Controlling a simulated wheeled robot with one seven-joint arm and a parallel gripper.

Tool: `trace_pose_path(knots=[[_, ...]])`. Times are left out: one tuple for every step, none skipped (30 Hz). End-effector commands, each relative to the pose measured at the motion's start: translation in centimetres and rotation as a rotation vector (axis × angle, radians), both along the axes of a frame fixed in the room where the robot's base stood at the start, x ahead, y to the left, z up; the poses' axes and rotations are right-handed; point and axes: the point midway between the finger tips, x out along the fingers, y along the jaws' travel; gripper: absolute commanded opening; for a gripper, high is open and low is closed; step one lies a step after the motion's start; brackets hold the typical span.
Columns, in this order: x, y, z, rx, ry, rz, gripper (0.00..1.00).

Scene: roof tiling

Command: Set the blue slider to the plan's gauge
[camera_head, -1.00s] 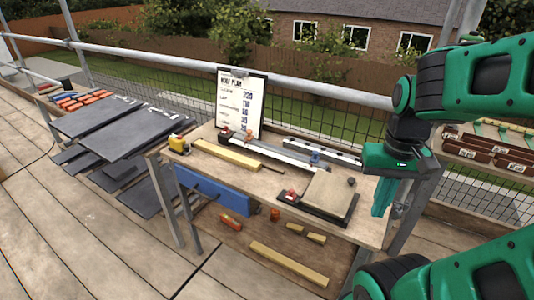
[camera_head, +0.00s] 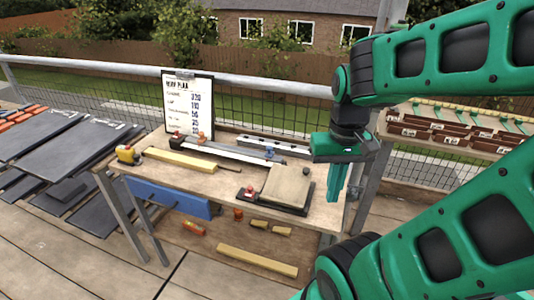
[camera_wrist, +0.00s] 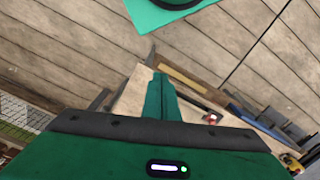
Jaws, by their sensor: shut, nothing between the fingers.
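The blue slider (camera_head: 270,152) sits on a pale metal rail (camera_head: 235,150) along the back of the workbench (camera_head: 222,185). An orange slider (camera_head: 202,137) is further left on that rail. The plan (camera_head: 190,105) is a white sheet on an upright clipboard behind the rail's left end. It bears a column of figures, too small to read surely. My gripper (camera_head: 337,190) is shut and empty, pointing down by the bench's right end, to the right of the blue slider and apart from it. Its fingers also show in the wrist view (camera_wrist: 158,95); I cannot make out the blue slider there.
A board with a red knob (camera_head: 250,190) and a tan slab (camera_head: 287,185) lies at the bench's front right. A yellow bar (camera_head: 180,160) and yellow tape measure (camera_head: 128,153) are left. A metal guardrail (camera_head: 260,82) runs behind. A rack with brown bins (camera_head: 440,132) stands right.

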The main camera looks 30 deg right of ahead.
Motion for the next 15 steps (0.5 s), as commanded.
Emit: trace_pose_path(knots=[[0.0,0.0,0.0,0.000,0.000,0.000,0.00],[0.0,0.0,0.0,0.000,0.000,0.000,0.00],[0.0,0.0,0.0,0.000,0.000,0.000,0.00],[0.0,0.0,0.0,0.000,0.000,0.000,0.00],[0.0,0.0,0.0,0.000,0.000,0.000,0.00],[0.0,0.0,0.0,0.000,0.000,0.000,0.00],[0.0,0.0,0.0,0.000,0.000,0.000,0.05],[0.0,0.0,0.0,-0.001,-0.001,0.000,0.12],[-0.7,-0.1,0.4,-0.003,-0.010,0.003,0.21],[-0.7,-0.1,0.6,-0.007,-0.018,0.006,0.29],[-0.4,-0.3,0.7,-0.013,-0.023,0.010,0.36],[0.4,-0.6,0.9,-0.023,-0.030,0.020,0.38],[1.3,-0.8,1.1,-0.034,-0.039,0.029,0.38],[2.2,-1.1,1.2,-0.044,-0.046,0.043,0.38],[3.9,-1.6,1.4,-0.061,-0.060,0.065,0.38]])
